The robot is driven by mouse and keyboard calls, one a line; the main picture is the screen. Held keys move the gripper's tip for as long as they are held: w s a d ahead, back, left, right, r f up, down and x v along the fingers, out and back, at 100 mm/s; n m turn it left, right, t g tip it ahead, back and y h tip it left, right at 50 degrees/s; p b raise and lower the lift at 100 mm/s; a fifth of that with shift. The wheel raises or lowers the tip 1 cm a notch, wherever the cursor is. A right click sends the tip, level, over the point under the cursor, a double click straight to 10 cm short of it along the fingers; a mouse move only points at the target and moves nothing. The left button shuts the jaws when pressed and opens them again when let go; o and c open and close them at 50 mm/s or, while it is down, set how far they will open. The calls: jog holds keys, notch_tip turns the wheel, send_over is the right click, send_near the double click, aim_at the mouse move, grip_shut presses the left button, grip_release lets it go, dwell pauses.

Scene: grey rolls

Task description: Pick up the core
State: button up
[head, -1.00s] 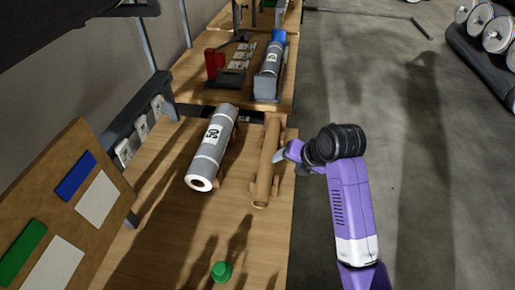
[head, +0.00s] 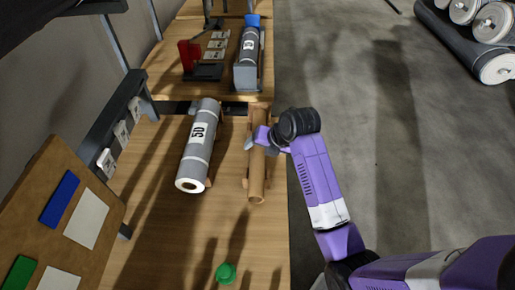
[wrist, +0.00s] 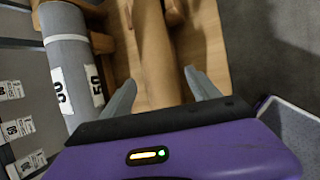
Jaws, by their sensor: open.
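The core (head: 257,172) is a long brown cardboard tube lying on wooden cradles on the table, to the right of a grey roll. In the wrist view the core (wrist: 153,52) runs away from between my two fingers. My gripper (head: 254,143) is at the core's side, with one grey fingertip showing over it in the head view. In the wrist view my gripper (wrist: 165,92) is open, with fingers spread to either side of the core's line and nothing held. Whether a finger touches the core I cannot tell.
A grey roll labelled 50 (head: 200,145) lies left of the core. Another roll (head: 248,60) sits on the table behind. A board with coloured cards (head: 65,220) leans at left. Grey floor (head: 345,90) is open to the right.

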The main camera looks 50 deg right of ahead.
jog(key=shift+x, duration=0.85)
jog(key=shift+c, duration=0.2)
jog(key=c, duration=1.5)
jog(key=shift+r, duration=0.2)
